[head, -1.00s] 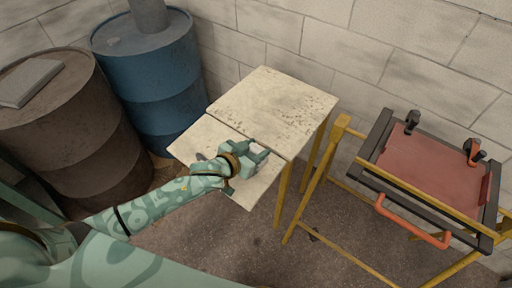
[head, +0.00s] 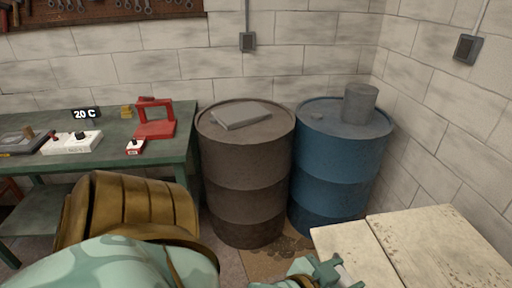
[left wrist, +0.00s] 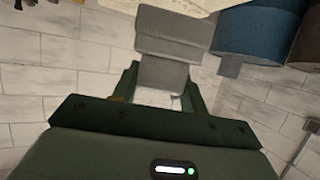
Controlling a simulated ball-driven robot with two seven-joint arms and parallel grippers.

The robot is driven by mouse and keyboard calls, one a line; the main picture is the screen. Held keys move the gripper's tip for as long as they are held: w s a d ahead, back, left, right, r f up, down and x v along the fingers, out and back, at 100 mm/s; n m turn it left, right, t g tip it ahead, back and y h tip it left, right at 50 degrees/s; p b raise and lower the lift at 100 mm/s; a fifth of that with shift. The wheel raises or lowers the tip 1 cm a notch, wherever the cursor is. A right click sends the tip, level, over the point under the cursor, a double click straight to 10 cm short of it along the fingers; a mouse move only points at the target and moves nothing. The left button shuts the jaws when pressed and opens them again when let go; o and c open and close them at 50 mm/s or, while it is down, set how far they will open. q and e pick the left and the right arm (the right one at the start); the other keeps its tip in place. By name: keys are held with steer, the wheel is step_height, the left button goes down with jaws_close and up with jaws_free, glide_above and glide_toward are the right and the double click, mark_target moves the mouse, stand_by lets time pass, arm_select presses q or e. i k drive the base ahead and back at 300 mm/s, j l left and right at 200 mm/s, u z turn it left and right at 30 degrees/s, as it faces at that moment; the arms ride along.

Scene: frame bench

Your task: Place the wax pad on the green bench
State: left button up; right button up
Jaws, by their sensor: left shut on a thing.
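The green bench (head: 108,150) stands against the wall at the left in the head view. My left gripper (head: 335,274) is at the bottom edge of the head view, beside the pale worn table and far from the bench. In the left wrist view the left gripper (left wrist: 160,95) is shut on a grey, stepped block-like thing (left wrist: 163,73). This may be the wax pad, but I cannot tell for sure. In the head view only a small pale bit shows at the jaws. My right gripper is not in view.
On the bench are a red frame-like device (head: 155,120), a white box (head: 72,143), a small red-and-white item (head: 135,147) and a "20 C" sign (head: 85,113). A brown drum (head: 247,165) with a flat grey slab and a blue drum (head: 340,165) stand between bench and pale table (head: 440,245).

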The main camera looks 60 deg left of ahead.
mark_target(114, 146)
steer(key=j+u, duration=0.15)
steer(key=u, duration=0.35)
steer(key=j+u, duration=0.1)
steer(key=u, duration=0.35)
steer(key=i+j+u, duration=0.1)
steer(key=u, duration=0.4)
steer(key=j+u, duration=0.1)
steer(key=u, duration=0.4)
steer(key=i+j+u, duration=0.35)
steer(key=i, duration=0.15)
steer(key=i+u, duration=0.3)
steer(key=i, duration=0.25)
steer(key=i+u, duration=0.35)
steer(key=i, duration=0.7)
